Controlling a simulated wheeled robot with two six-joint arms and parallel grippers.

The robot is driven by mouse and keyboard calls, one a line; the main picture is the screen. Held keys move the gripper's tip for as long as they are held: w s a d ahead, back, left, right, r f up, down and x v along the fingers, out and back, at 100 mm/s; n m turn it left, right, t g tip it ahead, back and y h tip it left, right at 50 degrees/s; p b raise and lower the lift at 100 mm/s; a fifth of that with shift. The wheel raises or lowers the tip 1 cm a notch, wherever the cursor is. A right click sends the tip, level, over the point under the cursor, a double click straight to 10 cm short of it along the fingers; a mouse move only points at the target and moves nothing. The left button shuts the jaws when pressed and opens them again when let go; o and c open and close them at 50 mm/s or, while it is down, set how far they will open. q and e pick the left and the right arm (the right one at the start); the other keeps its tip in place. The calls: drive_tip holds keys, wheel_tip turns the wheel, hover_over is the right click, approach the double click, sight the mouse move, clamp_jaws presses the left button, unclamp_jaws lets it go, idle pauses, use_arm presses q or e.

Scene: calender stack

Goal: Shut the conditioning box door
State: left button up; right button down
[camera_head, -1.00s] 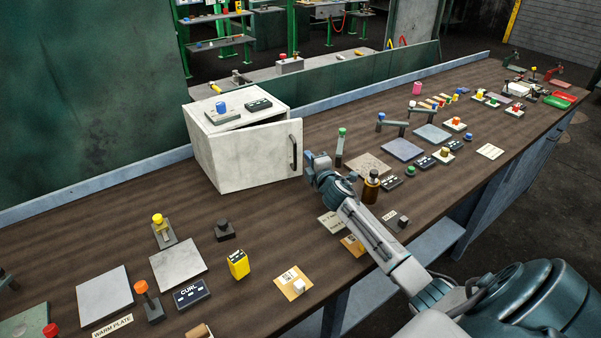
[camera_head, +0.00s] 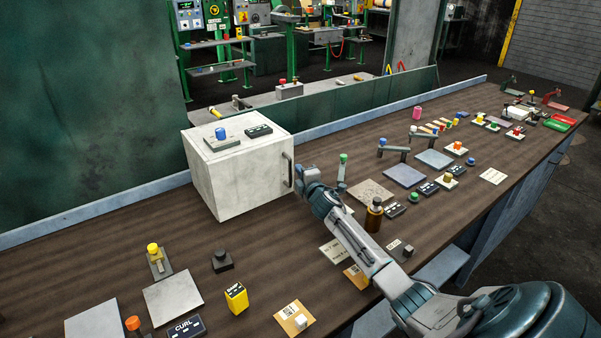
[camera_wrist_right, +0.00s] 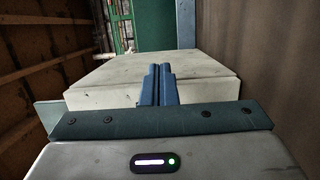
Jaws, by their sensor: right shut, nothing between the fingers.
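The conditioning box (camera_head: 209,178) is a white cube on the wooden bench, left of centre in the head view. Its door (camera_head: 265,180) lies flush with the box, with no open gap visible. The door's dark handle (camera_head: 287,169) is near its right edge. My right gripper (camera_head: 302,181) is just right of the handle, at the door's side. In the right wrist view my shut, empty fingers (camera_wrist_right: 158,84) point at the pale box (camera_wrist_right: 130,70), where a thin seam crosses. I cannot tell whether they touch it. My left gripper is not in view.
A blue-knobbed device (camera_head: 221,137) and a dark button panel (camera_head: 258,131) sit on the box top. A green-topped post (camera_head: 342,168) and a brown bottle (camera_head: 374,215) stand close to my right arm.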

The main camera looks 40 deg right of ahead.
drive_tip(key=shift+s, duration=0.25)
drive_tip(key=b+v, duration=0.3)
drive_tip(key=v, duration=0.6)
drive_tip(key=shift+f, duration=0.15)
drive_tip(key=shift+s+a, duration=0.2)
drive_tip(key=shift+s, duration=0.45)
